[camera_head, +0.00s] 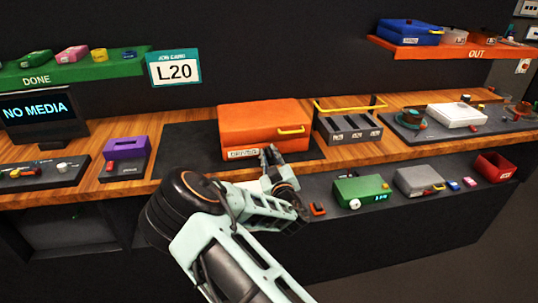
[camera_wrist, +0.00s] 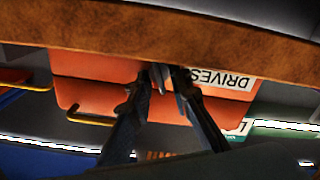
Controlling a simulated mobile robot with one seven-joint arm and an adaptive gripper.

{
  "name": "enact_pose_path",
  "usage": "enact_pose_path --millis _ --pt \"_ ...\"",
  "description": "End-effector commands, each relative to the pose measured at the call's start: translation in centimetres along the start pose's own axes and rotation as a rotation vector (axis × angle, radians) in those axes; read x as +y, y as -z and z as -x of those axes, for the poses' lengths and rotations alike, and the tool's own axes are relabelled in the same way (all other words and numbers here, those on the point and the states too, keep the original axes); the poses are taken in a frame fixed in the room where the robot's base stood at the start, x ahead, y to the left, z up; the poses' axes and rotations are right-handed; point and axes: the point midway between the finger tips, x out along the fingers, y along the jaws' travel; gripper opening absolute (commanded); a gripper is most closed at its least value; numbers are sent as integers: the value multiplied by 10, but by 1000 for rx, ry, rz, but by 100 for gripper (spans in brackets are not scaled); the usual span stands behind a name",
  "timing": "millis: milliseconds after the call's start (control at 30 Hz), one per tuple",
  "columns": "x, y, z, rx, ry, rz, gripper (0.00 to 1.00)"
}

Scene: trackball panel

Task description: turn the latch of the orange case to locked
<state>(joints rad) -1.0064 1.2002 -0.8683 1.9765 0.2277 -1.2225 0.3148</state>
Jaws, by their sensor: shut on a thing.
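The orange case (camera_head: 262,113) sits on a dark mat on the wooden counter, its front facing me. It has a yellow handle (camera_head: 292,130) at the front right and a white DRIVES label (camera_head: 243,154) at the lower front. My gripper (camera_head: 270,157) is at the lower front edge, just right of the label. In the wrist view, which is upside down, my gripper (camera_wrist: 158,85) has its fingers closed about a small grey latch (camera_wrist: 158,76) on the case front (camera_wrist: 95,95). The fingers mostly hide the latch, so its angle cannot be told.
A dark slotted rack (camera_head: 348,126) with a yellow bar stands right of the case, and a purple box (camera_head: 126,148) to the left. The counter edge (camera_wrist: 200,35) runs close to my gripper. A lower shelf holds a green box (camera_head: 362,191) and a grey box (camera_head: 419,180).

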Motion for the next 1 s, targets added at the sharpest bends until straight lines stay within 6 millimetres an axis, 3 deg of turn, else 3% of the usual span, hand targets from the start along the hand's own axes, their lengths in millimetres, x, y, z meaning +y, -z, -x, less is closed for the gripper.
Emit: enact_pose_path --millis 467,1000 --pt "-1 -1 0 0 -1 76 0" --pt "-4 -3 0 1 0 531 0"
